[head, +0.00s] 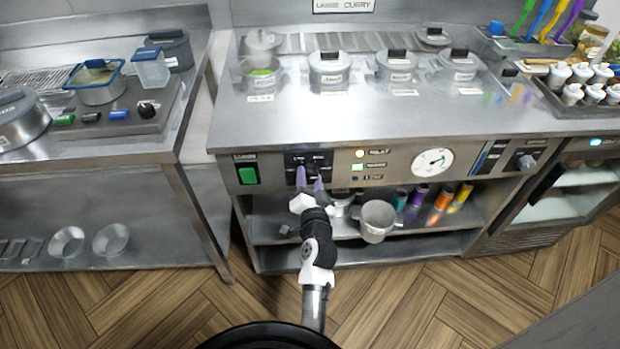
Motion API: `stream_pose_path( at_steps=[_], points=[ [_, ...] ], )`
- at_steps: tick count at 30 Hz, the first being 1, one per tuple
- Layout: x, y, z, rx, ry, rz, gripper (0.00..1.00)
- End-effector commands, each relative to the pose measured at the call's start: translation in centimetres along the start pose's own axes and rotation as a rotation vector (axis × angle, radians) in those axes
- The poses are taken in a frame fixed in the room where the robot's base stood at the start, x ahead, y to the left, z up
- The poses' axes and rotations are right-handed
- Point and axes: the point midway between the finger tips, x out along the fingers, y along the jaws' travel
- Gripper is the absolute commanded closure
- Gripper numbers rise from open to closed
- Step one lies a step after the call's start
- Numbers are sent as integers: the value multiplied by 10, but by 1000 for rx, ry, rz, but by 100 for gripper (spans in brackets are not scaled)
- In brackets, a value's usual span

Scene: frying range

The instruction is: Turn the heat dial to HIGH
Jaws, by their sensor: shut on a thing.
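The heat dial sits on a black dial plate (294,158) on the front panel of the steel range. My gripper (309,178) reaches up to this plate from below, with its two purple fingers at the plate's lower half. The fingers are shut on the dial, which is mostly hidden between and behind them. Small white markings surround the dial, too small to read, so I cannot tell which setting it points to.
Left of the plate is a green switch (248,176); right are small indicator lights (360,154) and a round white gauge (433,163). Lidded pots (330,68) stand on the range top. Below, a shelf holds a metal pot (377,220) and colored bottles (440,198).

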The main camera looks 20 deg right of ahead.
Motion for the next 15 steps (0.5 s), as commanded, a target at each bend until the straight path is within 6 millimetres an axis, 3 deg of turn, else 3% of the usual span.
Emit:
stream_pose_path(
  at_steps=[15],
  points=[
    [1, -2, -2, 80, 7, -3, 80]
  ],
)
